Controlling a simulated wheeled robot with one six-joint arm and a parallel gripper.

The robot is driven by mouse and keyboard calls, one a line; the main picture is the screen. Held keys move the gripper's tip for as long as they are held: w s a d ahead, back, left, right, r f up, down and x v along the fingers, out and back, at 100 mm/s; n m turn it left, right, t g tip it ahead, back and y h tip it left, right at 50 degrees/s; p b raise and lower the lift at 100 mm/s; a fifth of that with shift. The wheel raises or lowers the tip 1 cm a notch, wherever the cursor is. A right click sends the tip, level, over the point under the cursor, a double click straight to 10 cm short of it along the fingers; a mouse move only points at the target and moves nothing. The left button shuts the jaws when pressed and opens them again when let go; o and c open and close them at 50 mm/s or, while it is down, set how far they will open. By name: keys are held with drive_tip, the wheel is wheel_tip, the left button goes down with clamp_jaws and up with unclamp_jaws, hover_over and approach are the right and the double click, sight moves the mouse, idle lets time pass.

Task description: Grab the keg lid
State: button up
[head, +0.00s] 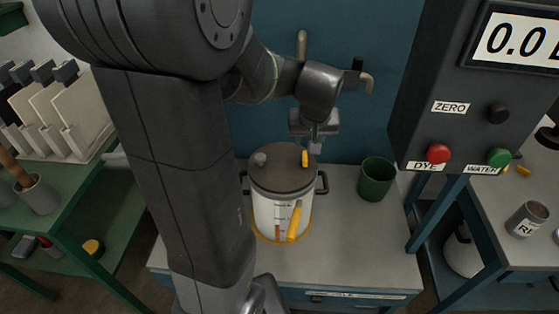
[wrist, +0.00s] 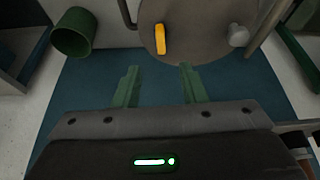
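The keg (head: 268,212) is a pale pot with dark side handles, a level scale and a yellow tap, on the grey bench. Its round grey-brown lid (head: 280,174) lies on top, with a yellow grip (head: 305,158) and a small grey knob (head: 260,159). In the wrist view the lid (wrist: 205,30) is at the top, with the yellow grip (wrist: 160,39) roughly in line with the gap between the fingers. My gripper (wrist: 159,70) is open and empty, apart from the lid. In the head view my gripper (head: 316,142) is above the lid's back right edge, its fingertips hard to make out.
A green cup (head: 375,180) stands right of the keg; it also shows in the wrist view (wrist: 73,32). A dark dispenser panel (head: 470,110) with red and green buttons rises at the right. A blue wall with pipe stubs is behind. A green rack table is at the left.

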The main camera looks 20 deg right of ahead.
sight(305, 156)
drive_tip(key=x, duration=1.1)
drive_tip(key=shift+w+f+p, duration=0.15)
drive_tip(key=shift+f+p, duration=0.1)
drive_tip(key=shift+p, duration=0.1)
clamp_jaws()
